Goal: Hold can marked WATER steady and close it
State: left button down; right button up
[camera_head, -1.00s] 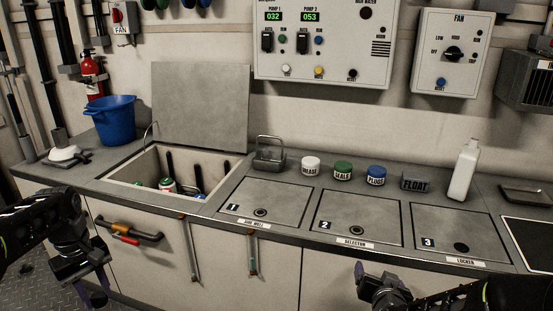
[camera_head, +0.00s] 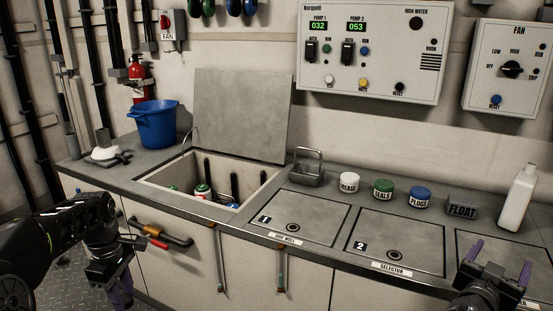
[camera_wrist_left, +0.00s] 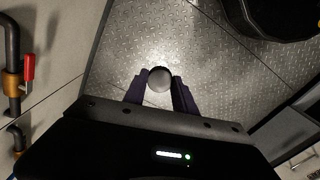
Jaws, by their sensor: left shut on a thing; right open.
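In the head view, several cans stand inside the open well in the counter, among them a red-and-white can (camera_head: 202,191) and a green-topped can (camera_head: 172,190). Their markings are too small to read, and I cannot tell which is marked WATER. My left gripper (camera_head: 127,297) hangs low in front of the cabinet, below the counter edge. The left wrist view shows it shut on a small round grey thing (camera_wrist_left: 160,79), with the floor behind. My right gripper (camera_head: 498,257) is open and empty, fingers up, over the counter's front right.
The well's lid (camera_head: 240,115) stands raised behind it. A blue bucket (camera_head: 156,126) is left of the well. A wire-handled holder (camera_head: 307,168), jars marked GREASE (camera_head: 349,184), SEALS (camera_head: 383,190) and PLUGS (camera_head: 420,197), and a white bottle (camera_head: 518,198) line the counter. A pipe handle (camera_head: 160,234) juts from the cabinet.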

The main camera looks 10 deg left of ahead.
aim_at(520, 194)
jog(key=i+l, duration=0.7)
jog(key=l, duration=0.1)
